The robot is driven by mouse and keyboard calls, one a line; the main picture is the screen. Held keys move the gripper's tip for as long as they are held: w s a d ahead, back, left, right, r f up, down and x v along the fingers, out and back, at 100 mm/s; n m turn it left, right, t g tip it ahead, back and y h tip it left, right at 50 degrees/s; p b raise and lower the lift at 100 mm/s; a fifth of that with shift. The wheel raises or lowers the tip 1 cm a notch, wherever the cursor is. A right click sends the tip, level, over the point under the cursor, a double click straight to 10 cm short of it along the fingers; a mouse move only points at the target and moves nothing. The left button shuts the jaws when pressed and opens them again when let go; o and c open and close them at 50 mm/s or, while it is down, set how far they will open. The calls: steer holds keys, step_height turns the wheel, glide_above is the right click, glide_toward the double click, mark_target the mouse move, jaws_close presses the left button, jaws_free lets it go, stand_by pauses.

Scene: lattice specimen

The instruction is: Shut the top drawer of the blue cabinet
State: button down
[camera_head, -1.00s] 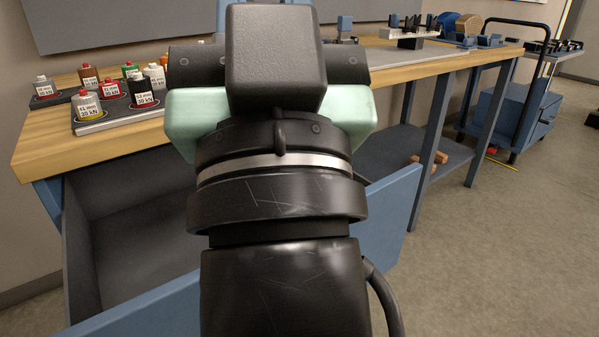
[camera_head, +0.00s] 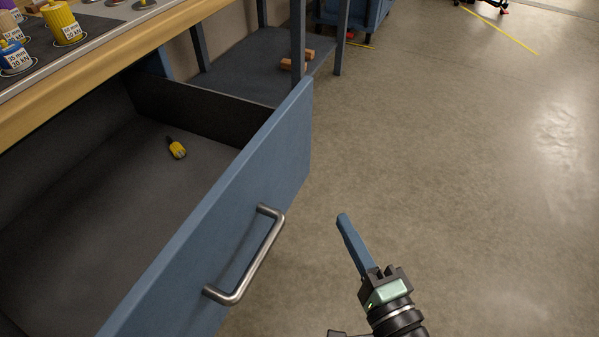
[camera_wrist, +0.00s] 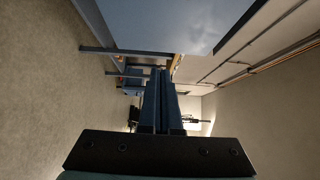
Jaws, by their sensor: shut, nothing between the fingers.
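The top drawer (camera_head: 284,132) of the blue cabinet stands open in the head view, with its blue front panel facing right. A curved metal handle (camera_head: 252,262) is fixed to that panel. A small yellow and black item (camera_head: 177,149) lies on the drawer floor. My gripper (camera_head: 343,219) is to the right of the drawer front, apart from the handle, with bare floor around it in the picture. Its blue fingers are shut together and empty; they also show in the wrist view (camera_wrist: 164,78). The rest of the cabinet is mostly hidden or outside the frame.
A wooden bench top (camera_head: 110,62) with labelled cans (camera_head: 62,22) is above the drawer. A low shelf (camera_head: 245,70) with wooden blocks (camera_head: 297,60) is behind it, beside a bench leg (camera_head: 298,35). The concrete floor (camera_head: 460,170) at right is clear.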

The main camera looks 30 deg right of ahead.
glide_toward(293, 163)
steer(key=w+d, duration=0.3)
steer(key=d, duration=0.1)
steer(key=shift+w+a+f, duration=0.15)
steer(key=shift+w+a, duration=1.3)
steer(key=shift+w, duration=0.05)
steer(key=shift+w+a, duration=0.1)
